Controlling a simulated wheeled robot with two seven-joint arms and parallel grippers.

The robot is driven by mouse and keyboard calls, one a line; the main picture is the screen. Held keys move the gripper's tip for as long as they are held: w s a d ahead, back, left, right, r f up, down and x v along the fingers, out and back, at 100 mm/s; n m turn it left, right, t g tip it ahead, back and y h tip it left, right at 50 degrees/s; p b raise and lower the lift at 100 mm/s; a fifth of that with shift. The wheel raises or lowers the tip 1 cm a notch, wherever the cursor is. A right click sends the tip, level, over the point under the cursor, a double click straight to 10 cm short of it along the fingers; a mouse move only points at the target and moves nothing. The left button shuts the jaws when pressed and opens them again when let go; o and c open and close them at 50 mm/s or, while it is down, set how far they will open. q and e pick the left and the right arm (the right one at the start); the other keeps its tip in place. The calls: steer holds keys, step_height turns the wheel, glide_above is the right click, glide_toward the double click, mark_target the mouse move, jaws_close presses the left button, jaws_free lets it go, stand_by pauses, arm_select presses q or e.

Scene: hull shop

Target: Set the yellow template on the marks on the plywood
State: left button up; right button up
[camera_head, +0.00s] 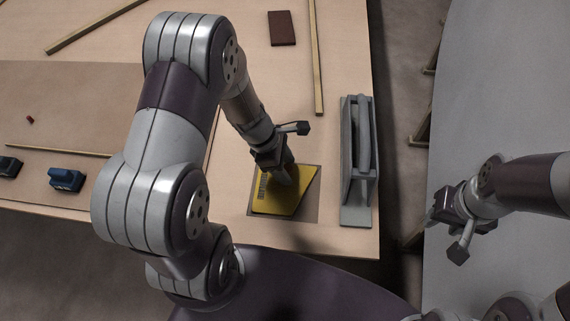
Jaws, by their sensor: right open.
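The yellow template (288,203), a flat plate with a slanted right side and dark markings at its left, is over a darker marked patch (311,211) on the plywood (225,220). The patch shows along its right and lower edges; I cannot tell whether the template touches the board. My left gripper (286,174) points down over the template's upper middle. Its fingertips are too small and shaded to tell whether they grip anything. My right gripper (441,215) is open and away to the right, over the grey curved surface.
A grey upright tool (357,165) stands just right of the template. A dark red block (282,28) and a wooden strip (316,60) lie farther back. Blue clamp-like items (66,179) sit at the left. The grey hull surface (500,90) fills the right, beyond a gap.

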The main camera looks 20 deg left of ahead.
arm_select(q)
steer(key=shift+r, duration=0.25)
steer(key=p+v, duration=0.3)
steer(key=v, duration=0.8)
steer(key=s+d+r+m+y, duration=0.1)
steer(key=s+r+m+y, duration=0.1)
steer(key=m, duration=0.8)
steer(key=s+d+r+m+y, duration=0.1)
steer(key=s+m, duration=0.3)
steer(key=m, duration=0.7)
steer(key=shift+r+y, duration=0.6)
steer(key=shift+s+d, duration=0.1)
